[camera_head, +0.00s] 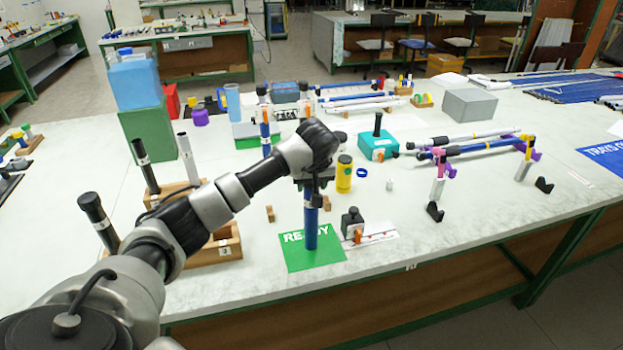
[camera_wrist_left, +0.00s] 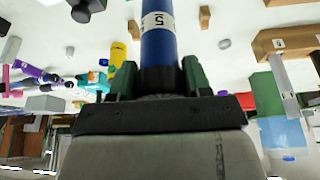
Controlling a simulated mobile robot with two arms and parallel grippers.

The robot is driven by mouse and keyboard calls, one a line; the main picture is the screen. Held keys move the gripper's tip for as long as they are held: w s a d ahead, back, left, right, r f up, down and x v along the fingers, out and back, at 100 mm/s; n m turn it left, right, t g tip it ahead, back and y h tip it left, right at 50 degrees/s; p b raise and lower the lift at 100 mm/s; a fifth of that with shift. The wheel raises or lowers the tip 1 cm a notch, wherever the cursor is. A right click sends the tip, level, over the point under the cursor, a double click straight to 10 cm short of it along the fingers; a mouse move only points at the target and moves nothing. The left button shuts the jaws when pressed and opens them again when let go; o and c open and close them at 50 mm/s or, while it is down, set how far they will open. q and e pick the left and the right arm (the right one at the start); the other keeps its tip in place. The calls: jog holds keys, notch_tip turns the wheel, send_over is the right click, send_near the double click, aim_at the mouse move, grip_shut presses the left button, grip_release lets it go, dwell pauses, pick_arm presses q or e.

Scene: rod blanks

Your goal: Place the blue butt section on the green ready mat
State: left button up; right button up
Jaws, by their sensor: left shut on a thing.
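The blue butt section (camera_head: 310,225) stands upright at the green ready mat (camera_head: 326,254), with its lower end over or on the mat. I cannot tell for sure whether it touches. My left gripper (camera_head: 313,186) is shut on the upper part of the blue section from above. In the left wrist view the blue butt section (camera_wrist_left: 158,40) runs between the gripper fingers (camera_wrist_left: 150,85) and carries a white label marked 5. The "READY" lettering is partly hidden behind the section. My right gripper is not in view.
A black-topped block (camera_head: 352,222) stands just right of the mat on a white sheet. A yellow cylinder (camera_head: 344,175) stands behind it. A wooden rack (camera_head: 222,244) with upright tubes is left of the mat. The table's front right area is clear.

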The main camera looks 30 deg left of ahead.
pick_arm(q)
jog(key=o, duration=1.2)
jog(key=shift+f, duration=0.1)
jog(key=shift+r, duration=0.25)
jog(key=b+v, duration=0.2)
jog(key=v, duration=1)
